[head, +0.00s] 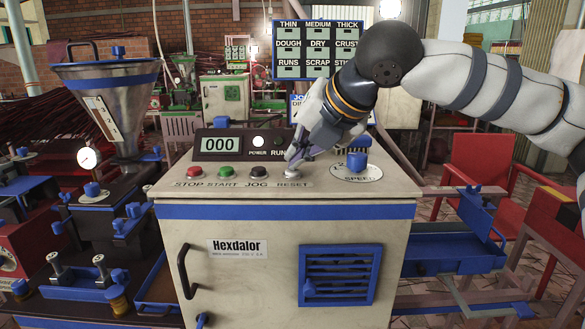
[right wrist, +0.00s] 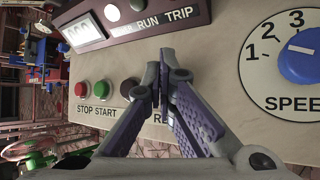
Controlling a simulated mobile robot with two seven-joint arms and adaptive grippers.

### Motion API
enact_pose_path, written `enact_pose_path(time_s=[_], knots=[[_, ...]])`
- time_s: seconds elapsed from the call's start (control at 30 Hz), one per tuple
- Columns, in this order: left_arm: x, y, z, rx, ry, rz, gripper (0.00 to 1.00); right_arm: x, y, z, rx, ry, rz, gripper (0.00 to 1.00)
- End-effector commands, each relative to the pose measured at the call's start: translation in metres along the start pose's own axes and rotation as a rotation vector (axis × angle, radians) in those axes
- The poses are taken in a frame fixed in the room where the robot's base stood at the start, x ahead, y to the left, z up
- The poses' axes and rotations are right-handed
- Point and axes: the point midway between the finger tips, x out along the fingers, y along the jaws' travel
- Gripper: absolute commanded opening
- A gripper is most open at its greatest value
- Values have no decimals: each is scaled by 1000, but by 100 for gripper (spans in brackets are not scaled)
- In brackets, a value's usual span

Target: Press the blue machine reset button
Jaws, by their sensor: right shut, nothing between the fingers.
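The cream control console (head: 230,211) labelled Hexdalor stands in front of me. Its RESET label (head: 292,184) is at the right end of the button row. My right gripper (head: 291,158) is shut and empty, its fingertips pointing down over the RESET spot. A pale round edge (head: 291,172) shows just under the fingertips; no blue is visible there, and I cannot tell whether they touch. In the right wrist view the shut fingers (right wrist: 163,68) hide the reset button and part of its label. My left gripper is not in view.
Left of the fingers are the red stop (head: 196,172), green start (head: 225,171) and black jog (head: 258,171) buttons. A blue speed knob (head: 357,160) stands close on the right. A display panel (head: 219,144) reading 000 rises behind the buttons.

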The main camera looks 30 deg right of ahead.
Motion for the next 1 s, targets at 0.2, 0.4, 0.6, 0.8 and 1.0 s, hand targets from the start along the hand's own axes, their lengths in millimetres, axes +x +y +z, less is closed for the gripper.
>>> enact_pose_path(time_s=[0.2, 0.4, 0.6, 0.8, 1.0], knots=[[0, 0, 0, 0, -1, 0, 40, 2, -2, -1, 0, 2, -1, 0], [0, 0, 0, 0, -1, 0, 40, 2, -1, -2, 0, 2, -2, 0], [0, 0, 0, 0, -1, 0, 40, -2, 2, 2, 1, 2, -1, 0], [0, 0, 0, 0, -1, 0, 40, -10, 8, 7, 0, 1, 0, 0], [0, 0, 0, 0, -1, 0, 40, -11, 8, 8, 0, 2, -1, 0]])
